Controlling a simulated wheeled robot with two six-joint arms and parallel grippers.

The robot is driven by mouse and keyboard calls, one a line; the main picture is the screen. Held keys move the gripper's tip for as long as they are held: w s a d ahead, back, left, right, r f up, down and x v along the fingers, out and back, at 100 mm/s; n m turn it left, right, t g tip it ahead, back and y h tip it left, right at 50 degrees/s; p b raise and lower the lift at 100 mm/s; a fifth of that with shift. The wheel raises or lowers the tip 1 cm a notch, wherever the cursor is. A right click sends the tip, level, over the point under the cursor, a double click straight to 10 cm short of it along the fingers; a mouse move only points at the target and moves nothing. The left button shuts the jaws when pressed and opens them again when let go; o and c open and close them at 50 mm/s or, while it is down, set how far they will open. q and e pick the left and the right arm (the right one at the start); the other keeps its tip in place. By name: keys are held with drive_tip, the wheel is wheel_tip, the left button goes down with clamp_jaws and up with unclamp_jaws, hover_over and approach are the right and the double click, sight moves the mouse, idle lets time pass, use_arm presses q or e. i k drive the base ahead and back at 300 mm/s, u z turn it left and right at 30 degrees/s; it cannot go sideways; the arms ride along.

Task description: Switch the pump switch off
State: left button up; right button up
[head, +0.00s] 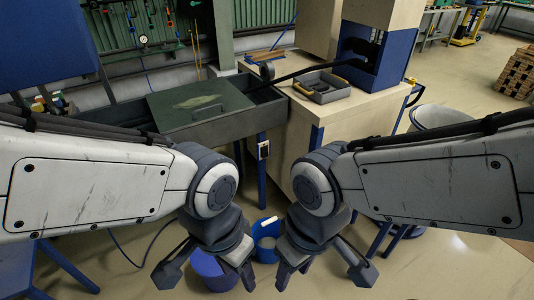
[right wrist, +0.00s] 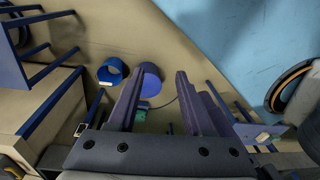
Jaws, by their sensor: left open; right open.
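A small box with a pale face (head: 264,149), which looks like the pump switch, sits on a blue leg at the front of the workbench in the head view. A small pale box (right wrist: 80,129) on a blue bench edge in the right wrist view may be the same one. Its on or off position is too small to tell. My left gripper (head: 208,270) is open and empty, low and left of the box. My right gripper (head: 325,272) is open and empty, low and right of it; its fingers (right wrist: 166,72) show apart in the right wrist view. Neither touches the box.
A dark trough (head: 215,130) with a green lid (head: 200,104) stands behind my left arm. A wooden bench (head: 350,108) carries a grey tray (head: 320,87) and a blue machine (head: 384,58). A blue bucket (head: 266,240) and a blue-purple round container (head: 212,272) stand on the floor near my grippers.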

sight(265, 152)
drive_tip(key=u, duration=0.25)
drive_tip(key=i, duration=1.15)
